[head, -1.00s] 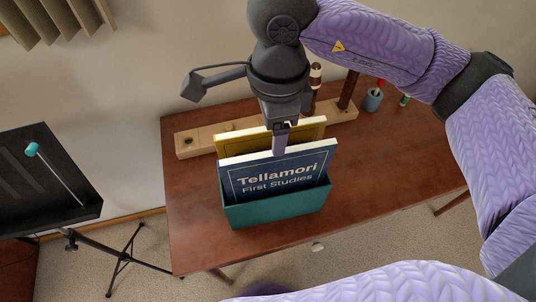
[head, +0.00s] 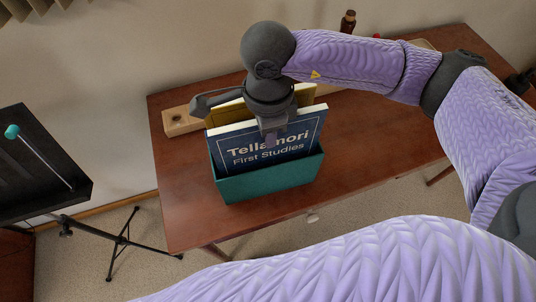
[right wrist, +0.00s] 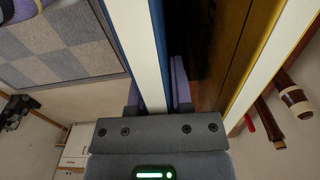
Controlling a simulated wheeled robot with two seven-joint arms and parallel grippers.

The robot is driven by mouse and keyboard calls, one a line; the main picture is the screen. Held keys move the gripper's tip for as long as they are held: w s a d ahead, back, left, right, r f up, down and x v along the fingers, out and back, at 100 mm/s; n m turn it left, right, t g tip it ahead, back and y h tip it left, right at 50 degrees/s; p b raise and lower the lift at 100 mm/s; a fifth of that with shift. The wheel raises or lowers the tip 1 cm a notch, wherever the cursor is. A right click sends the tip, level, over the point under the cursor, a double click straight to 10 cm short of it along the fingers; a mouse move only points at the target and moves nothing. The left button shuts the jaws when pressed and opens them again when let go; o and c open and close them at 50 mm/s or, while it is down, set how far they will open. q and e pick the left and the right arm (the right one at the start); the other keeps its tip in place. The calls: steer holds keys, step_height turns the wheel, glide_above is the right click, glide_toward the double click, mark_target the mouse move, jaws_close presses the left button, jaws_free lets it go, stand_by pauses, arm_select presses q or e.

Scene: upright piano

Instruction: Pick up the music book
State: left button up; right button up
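The blue music book (head: 303,135), marked "Tellamori First Studies", stands upright in a teal holder (head: 268,184) on the wooden desk. A yellow book (head: 305,95) stands behind it. My right gripper (head: 271,138) points down over the top edge of the blue book, with one finger showing in front of its cover. In the right wrist view the gripper (right wrist: 157,97) has a finger on each side of the blue book's white page edge (right wrist: 145,50). A narrow gap seems to show at the right finger. My left gripper is not in view.
The desk (head: 375,155) is clear to the right of the holder. A black music stand (head: 45,165) with a teal-headed mallet (head: 40,155) is at the left.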

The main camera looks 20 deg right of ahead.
jaws_close()
stand_by(1.0)
